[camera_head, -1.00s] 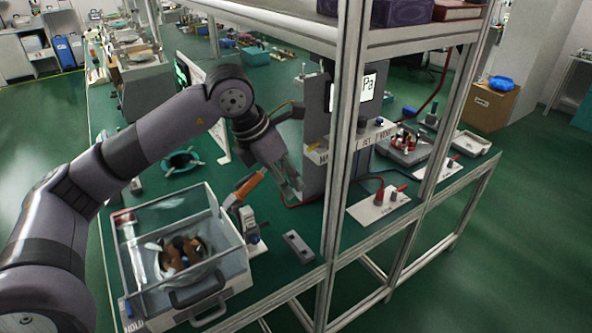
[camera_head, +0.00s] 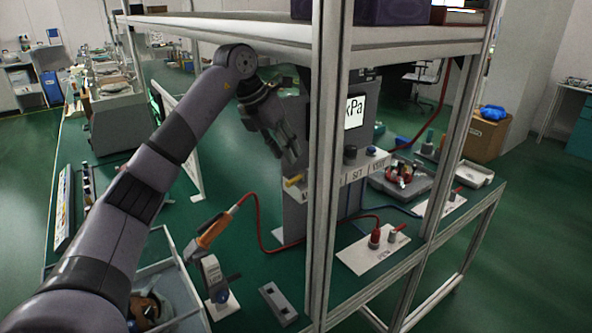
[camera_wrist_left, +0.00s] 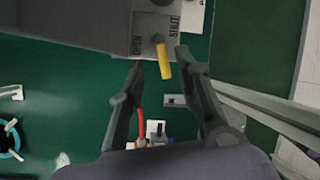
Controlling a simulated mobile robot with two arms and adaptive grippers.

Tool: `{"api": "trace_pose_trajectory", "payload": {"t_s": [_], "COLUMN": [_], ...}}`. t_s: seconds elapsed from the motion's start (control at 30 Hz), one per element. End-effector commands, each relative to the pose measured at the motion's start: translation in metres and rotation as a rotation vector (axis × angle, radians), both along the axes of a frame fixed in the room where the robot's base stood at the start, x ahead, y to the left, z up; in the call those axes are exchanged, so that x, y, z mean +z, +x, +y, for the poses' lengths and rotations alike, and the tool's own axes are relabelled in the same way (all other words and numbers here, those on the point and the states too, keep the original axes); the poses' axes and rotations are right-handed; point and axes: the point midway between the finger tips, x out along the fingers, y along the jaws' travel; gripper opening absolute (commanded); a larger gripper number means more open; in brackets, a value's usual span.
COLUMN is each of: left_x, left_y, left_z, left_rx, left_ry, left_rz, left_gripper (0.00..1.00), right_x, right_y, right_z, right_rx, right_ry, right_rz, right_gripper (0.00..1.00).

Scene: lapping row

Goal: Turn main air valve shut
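The main air valve's yellow lever (camera_head: 294,180) sticks out from the lower left front of the grey gauge cabinet (camera_head: 298,222). In the left wrist view, the yellow lever (camera_wrist_left: 165,62) sits between the printed words OPEN on the left and SHUT on the right. My left gripper (camera_head: 287,155) is just above and beside the lever in the head view. In the left wrist view, my left gripper (camera_wrist_left: 163,66) is open, with one finger on each side of the lever. I cannot tell whether either finger touches it. My right gripper is out of view.
A red hose (camera_head: 262,240) curves from an orange-handled tool (camera_head: 214,230). A clear-sided box (camera_head: 182,284) stands below my arm.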

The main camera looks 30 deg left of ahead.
Motion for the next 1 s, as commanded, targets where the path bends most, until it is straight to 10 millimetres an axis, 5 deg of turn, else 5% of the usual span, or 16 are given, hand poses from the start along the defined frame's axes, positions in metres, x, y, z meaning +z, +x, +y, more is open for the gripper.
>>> {"api": "trace_pose_trajectory", "payload": {"t_s": [0.2,0.4,0.77,1.0], "left_x": [-0.039,-0.058,-0.061,-0.061], "left_y": [0.015,0.023,0.025,0.024], "left_z": [-0.010,-0.014,-0.015,-0.015], "left_rx": [-0.002,-0.003,-0.001,-0.001], "left_ry": [0.000,0.000,0.000,0.000], "left_rz": [0.003,0.002,-0.001,0.000], "left_gripper": [0.32,0.32,0.32,0.15], "right_x": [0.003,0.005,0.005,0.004], "right_y": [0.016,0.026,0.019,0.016], "right_z": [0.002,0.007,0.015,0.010], "right_rx": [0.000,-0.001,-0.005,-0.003], "right_ry": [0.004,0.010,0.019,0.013], "right_rz": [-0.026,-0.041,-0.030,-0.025], "right_gripper": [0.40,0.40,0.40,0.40]}}
